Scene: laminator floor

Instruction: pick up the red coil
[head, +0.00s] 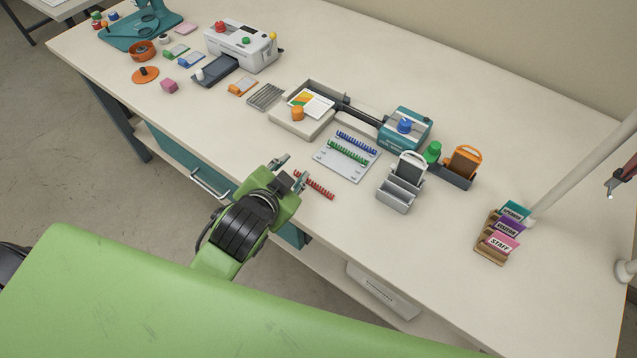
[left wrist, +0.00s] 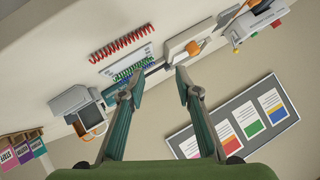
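The red coil (head: 314,185) lies on the table near its front edge, just right of my left gripper in the head view. It also shows in the left wrist view (left wrist: 121,44), above and left of the fingertips and apart from them. My left gripper (head: 291,171) is open and empty beside the coil's near end. Its two fingers stand apart in the left wrist view (left wrist: 155,88). My right gripper (head: 616,187) seems to be partly in view at the right edge of the head view; its opening is too small to tell.
A white board (head: 331,165) with a blue coil (head: 356,142) and a green coil (head: 347,153) lies behind the red coil. A grey card holder (head: 396,195) stands to the right. A brown badge rack (head: 491,246) stands farther right. Table right of the red coil is clear.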

